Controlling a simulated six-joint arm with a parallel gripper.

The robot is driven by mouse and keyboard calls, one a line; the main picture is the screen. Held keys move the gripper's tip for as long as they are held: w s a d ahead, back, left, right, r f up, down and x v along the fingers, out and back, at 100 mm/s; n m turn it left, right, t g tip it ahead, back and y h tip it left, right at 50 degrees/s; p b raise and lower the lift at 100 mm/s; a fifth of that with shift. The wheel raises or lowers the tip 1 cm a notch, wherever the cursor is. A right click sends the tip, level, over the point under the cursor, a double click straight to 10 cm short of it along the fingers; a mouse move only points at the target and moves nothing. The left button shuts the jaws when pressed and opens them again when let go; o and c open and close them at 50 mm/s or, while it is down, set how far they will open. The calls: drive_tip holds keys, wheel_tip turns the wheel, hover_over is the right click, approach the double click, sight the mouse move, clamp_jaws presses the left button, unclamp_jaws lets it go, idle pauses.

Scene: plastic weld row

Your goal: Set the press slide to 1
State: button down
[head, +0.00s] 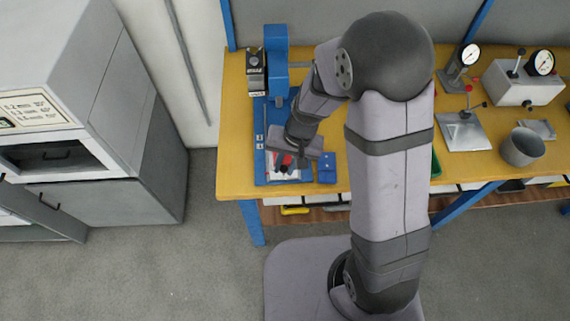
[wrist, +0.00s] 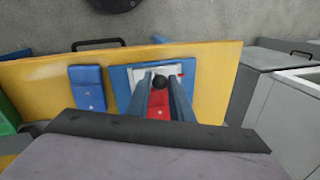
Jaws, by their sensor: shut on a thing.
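The blue press (head: 276,48) stands at the left end of the yellow bench, with its long blue base plate (head: 261,165) reaching to the front edge. A red slide (wrist: 158,104) with a round black knob (wrist: 159,82) sits on a white plate (wrist: 143,73) at the front of the base. My gripper (head: 286,166) is over that front end. In the wrist view, its two fingers stand on either side of the knob, and it is shut on the knob. The arm hides part of the press base, and any scale marks are too small to read.
A small blue block (head: 327,168) stands right of the base plate. Gauges, a metal plate (head: 463,132) and a grey pot (head: 521,147) are on the bench's right. A grey cabinet (head: 120,150) stands at left. The yellow bench's (head: 233,150) left strip is clear.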

drive_tip(key=w+p, duration=0.1)
drive_tip(key=w, duration=0.9)
drive_tip(key=shift+w, duration=0.25)
drive_tip(key=c, duration=1.6)
unclamp_jaws()
drive_tip(key=shift+r, duration=0.15)
drive_tip(key=shift+s+d+r+b, duration=0.1)
drive_tip(key=shift+d+r+b, duration=0.2)
drive_tip(key=shift+r, duration=0.85)
drive_tip(key=shift+s+d+r+b, duration=0.15)
drive_tip(key=shift+r+b, duration=0.15)
drive_tip(key=shift+r, duration=0.9)
drive_tip(key=shift+w+d+r+b, duration=0.1)
drive_tip(key=shift+d+r+b, duration=0.2)
drive_tip(key=shift+r, duration=0.85)
